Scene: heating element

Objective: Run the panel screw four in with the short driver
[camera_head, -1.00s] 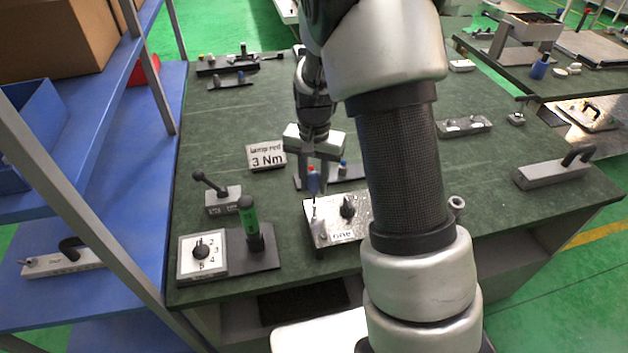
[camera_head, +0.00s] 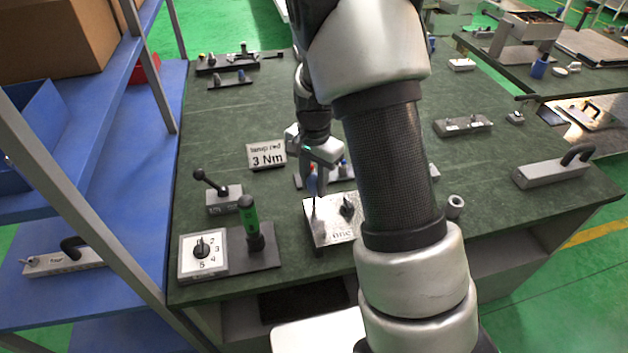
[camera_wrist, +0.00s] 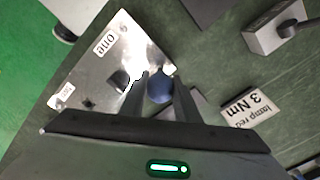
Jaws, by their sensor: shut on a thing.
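My gripper (camera_head: 316,180) is shut on a short blue driver (camera_head: 312,186), held roughly upright over the metal panel (camera_head: 342,228). In the wrist view, the driver's round blue top (camera_wrist: 160,88) sits between the two dark fingers. The driver's thin shank points down at the left part of the panel; whether its tip is in a screw head cannot be told. The panel (camera_wrist: 112,50), with a plate reading "one", carries a dark knob (camera_head: 347,207). Screw four cannot be picked out; the fingers and driver hide part of the panel.
A "3 Nm" sign (camera_head: 266,155) stands behind the panel. To the left are a lever block (camera_head: 224,199), a numbered dial box (camera_head: 203,255) and a green-handled tool (camera_head: 250,222) in a dark stand. A small ring-shaped part (camera_head: 455,206) is at right.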

